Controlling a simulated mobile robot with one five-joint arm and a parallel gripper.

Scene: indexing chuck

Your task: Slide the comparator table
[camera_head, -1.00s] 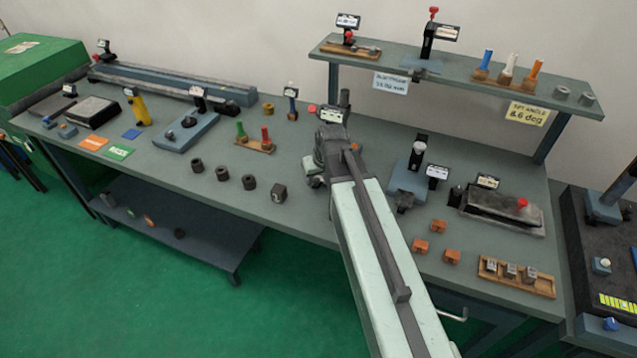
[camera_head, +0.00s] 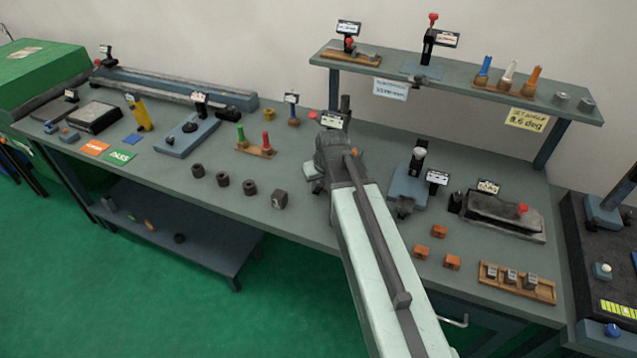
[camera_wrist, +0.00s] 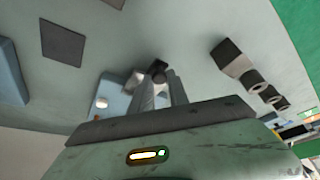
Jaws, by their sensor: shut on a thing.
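My gripper (camera_wrist: 160,80) shows in the wrist view with its two fingers close together, shut on a small dark knob or block (camera_wrist: 158,67) at their tips. A blue fixture (camera_wrist: 112,92) with a pale metal piece and a white round button lies right beside the fingers; I take it for the comparator. In the head view my wrist and arm cover most of this fixture and the fingertips. Only its label (camera_head: 333,120), a dark post (camera_head: 345,102) and a red knob (camera_head: 312,115) show behind my wrist. I cannot make out the sliding table itself.
A dark block (camera_head: 279,200) and several dark rings (camera_head: 223,179) lie left of my arm. A blue stand (camera_head: 408,188) and orange blocks (camera_head: 439,231) are to the right. A raised shelf (camera_head: 450,77) stands behind. Bare bench (camera_head: 300,222) lies at the front left.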

